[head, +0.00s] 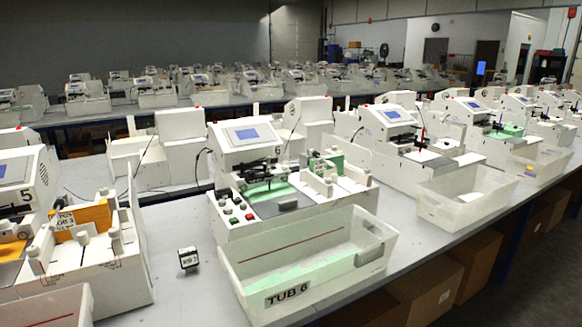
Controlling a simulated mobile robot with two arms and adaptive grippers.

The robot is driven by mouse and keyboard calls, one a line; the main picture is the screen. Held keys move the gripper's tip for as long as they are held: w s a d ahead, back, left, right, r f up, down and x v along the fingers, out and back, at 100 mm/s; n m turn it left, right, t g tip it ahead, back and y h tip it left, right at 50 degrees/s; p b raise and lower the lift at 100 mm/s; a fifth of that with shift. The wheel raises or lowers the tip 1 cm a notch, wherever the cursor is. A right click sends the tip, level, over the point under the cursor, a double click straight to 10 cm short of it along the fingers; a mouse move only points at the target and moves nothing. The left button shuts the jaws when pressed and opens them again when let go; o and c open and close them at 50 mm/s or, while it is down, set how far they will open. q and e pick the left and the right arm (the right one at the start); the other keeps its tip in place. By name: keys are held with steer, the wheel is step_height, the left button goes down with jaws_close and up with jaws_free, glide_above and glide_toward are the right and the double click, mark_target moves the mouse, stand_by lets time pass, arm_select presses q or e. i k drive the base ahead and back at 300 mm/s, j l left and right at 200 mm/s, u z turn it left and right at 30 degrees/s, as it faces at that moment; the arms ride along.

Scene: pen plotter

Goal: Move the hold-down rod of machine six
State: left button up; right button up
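Machine six (240,152) is a white pen plotter with a small blue screen, marked with a 6, standing on the grey table near the middle of the head view. Its work bed (268,190) shows green material below a dark mechanism (262,170). The hold-down rod cannot be told apart with certainty among the small dark parts there. Coloured buttons (235,211) sit on its front left. A clear tub labelled TUB 6 (287,298) stands in front, with green material inside. Neither of my grippers is in view.
Machine five (18,172) stands at the left with an orange block (95,215) in its tray. A small black-and-white labelled cube (188,258) lies on the table (185,225) between the machines. More plotters stand to the right, with another clear tub (465,208).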

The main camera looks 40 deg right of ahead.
mark_target(322, 159)
steer(key=z, duration=1.65)
steer(key=i+l, duration=0.15)
steer(key=l, duration=0.2)
